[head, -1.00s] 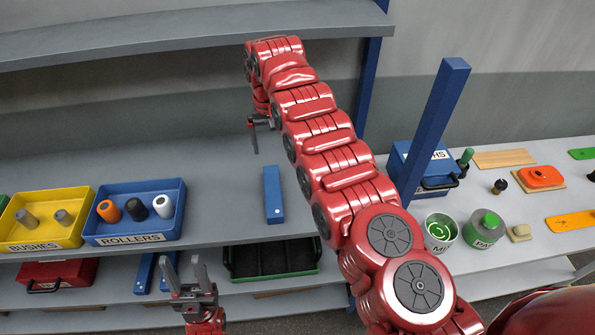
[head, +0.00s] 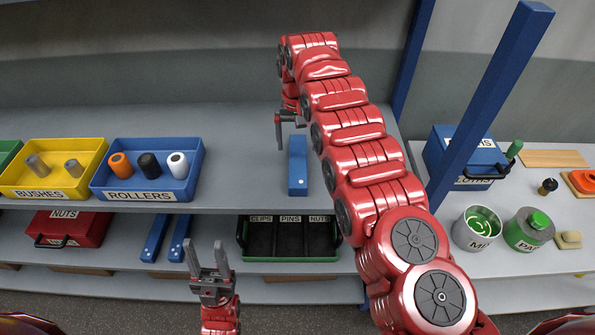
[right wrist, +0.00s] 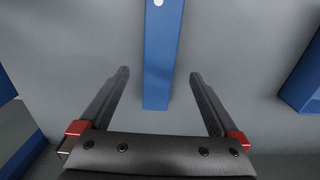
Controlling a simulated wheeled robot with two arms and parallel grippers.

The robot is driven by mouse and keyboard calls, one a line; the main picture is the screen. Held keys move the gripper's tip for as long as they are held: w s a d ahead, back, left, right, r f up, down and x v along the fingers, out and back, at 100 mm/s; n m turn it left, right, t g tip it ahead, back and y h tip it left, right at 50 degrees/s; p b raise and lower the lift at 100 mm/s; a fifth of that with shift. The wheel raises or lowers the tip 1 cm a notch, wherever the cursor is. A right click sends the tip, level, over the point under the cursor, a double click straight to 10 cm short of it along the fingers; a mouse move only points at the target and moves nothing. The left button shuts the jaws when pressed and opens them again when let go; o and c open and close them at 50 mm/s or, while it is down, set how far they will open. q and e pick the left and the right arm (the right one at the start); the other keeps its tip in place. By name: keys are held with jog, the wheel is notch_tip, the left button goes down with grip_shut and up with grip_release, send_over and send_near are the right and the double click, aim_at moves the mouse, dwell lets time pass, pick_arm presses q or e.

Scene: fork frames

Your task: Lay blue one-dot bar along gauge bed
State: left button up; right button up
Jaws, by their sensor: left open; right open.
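The blue one-dot bar (head: 297,176) lies on the middle shelf, its length running from front to back. Its white dot is near the front end. My right gripper (head: 287,130) is open above the shelf, by the bar's back end. In the right wrist view the bar (right wrist: 160,60) shows between the open fingers of my right gripper (right wrist: 158,74), with nothing gripped. My left gripper (head: 208,256) is open and empty, in front of the lower shelf with its fingers up. I cannot make out a gauge bed.
A blue rollers bin (head: 190,182) and a yellow bushes bin (head: 95,185) stand left of the bar. Two blue bars (head: 179,240) and a black, green-rimmed tray (head: 290,258) are on the lower shelf. A blue post (head: 490,110) rises at right, before another bench.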

aim_at(298, 158)
jog(key=shift+d+f+p, duration=0.2)
jog(key=shift+f+p, duration=0.05)
jog(key=shift+p, duration=0.55)
jog(key=shift+s+f+p, duration=0.15)
jog(key=shift+f+p, duration=0.15)
notch_tip(298, 158, down, 3)
jog(key=shift+a+f+p, duration=0.1)
jog(key=shift+a+p, duration=0.05)
jog(key=shift+p, duration=0.65)
jog(key=shift+f, duration=0.35)
grip_shut()
